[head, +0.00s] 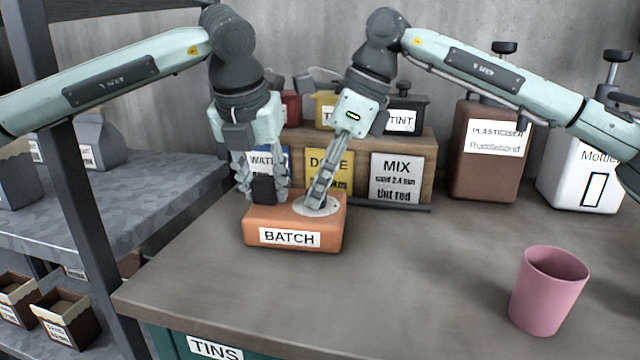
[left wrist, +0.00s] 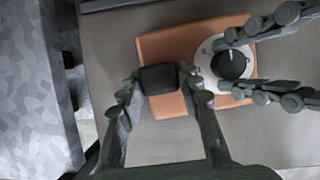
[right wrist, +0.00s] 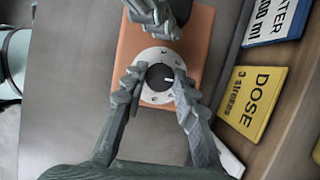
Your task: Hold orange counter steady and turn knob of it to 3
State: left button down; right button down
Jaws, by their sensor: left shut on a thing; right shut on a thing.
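The orange counter (head: 256,226), labelled BATCH, sits on the bench. A black block (left wrist: 159,79) stands on its left part. A dark round knob (right wrist: 160,76) sits on a white dial (right wrist: 151,57) on its right part. My left gripper (head: 264,190) points down and is shut on the black block. My right gripper (head: 316,203) is shut on the knob, one finger on each side in the right wrist view. A short white mark on the knob points right in that view. The dial's dots show, but I cannot read any number.
Cards marked WATER, DOSE (head: 330,172) and MIX (head: 397,178) lean on a wooden shelf close behind the counter. A dark rod (head: 395,206) lies before them. A pink cup (head: 548,290) stands at the front right. The bench between is clear.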

jog(key=c, duration=1.2)
grip_release()
jog(key=v, duration=1.2)
pick_arm(q)
jog(key=c, duration=1)
grip_release()
